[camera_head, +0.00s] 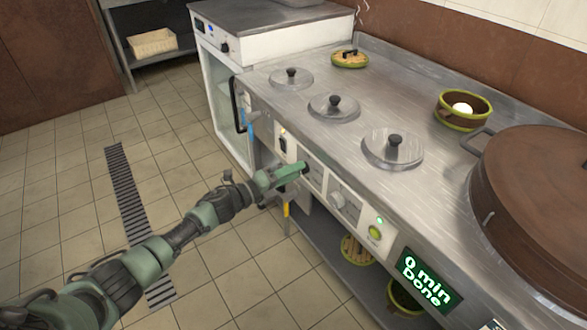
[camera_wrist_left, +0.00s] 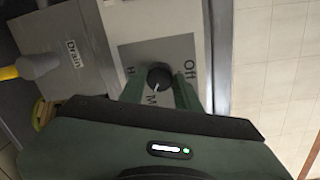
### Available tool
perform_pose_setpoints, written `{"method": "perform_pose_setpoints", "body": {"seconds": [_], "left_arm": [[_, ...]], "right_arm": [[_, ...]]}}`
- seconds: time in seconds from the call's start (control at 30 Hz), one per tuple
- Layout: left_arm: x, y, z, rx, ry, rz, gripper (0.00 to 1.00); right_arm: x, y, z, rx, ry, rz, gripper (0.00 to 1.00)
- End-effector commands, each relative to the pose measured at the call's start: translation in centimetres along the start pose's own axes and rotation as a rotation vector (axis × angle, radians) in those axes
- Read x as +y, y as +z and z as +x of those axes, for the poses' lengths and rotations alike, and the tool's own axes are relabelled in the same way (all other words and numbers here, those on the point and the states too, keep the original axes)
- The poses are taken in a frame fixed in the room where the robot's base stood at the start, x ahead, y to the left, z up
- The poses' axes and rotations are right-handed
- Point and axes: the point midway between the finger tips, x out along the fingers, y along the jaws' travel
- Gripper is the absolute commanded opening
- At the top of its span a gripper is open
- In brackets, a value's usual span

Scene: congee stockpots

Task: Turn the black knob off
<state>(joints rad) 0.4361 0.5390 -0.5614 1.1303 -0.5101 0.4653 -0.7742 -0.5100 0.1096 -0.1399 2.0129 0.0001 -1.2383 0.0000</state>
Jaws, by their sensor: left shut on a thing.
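The black knob (camera_wrist_left: 160,77) sits on a pale plate (camera_wrist_left: 128,52) marked "Off", "M" and "H" in the left wrist view. Its white line points toward the "M" side, away from "Off". My left gripper (camera_wrist_left: 159,90) has its two green fingers on either side of the knob, shut on it. In the head view my left gripper (camera_head: 287,175) reaches the front panel of the steel counter, and its fingers mostly hide the knob there. My right gripper is not in view.
The steel counter (camera_head: 300,110) bears several lidded pots and a large brown lid (camera_head: 535,190). A display (camera_head: 428,280) reads "0 min Done". A "Drain" label (camera_wrist_left: 73,50) and a yellow-ended handle (camera_wrist_left: 30,68) are beside the knob. The tiled floor (camera_head: 60,200) is clear.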

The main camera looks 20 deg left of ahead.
Motion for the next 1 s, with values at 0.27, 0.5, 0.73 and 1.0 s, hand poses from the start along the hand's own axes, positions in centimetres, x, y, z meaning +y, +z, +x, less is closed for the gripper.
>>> {"method": "perform_pose_setpoints", "body": {"seconds": [0.27, 0.5, 0.73, 1.0], "left_arm": [[0.0, 0.2, -0.1, 0.013, 0.007, -0.263, 0.00], [0.1, 0.2, 0.0, 0.025, 0.009, -0.489, 0.00], [0.2, 0.2, -0.1, 0.037, 0.011, -0.709, 0.00], [0.3, 0.2, 0.0, 0.052, 0.014, -0.964, 0.00]], "right_arm": [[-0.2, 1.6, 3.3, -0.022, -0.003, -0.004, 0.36], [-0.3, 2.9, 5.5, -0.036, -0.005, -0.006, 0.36], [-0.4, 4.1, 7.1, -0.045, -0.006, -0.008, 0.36], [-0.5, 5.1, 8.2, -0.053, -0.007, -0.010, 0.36]]}}
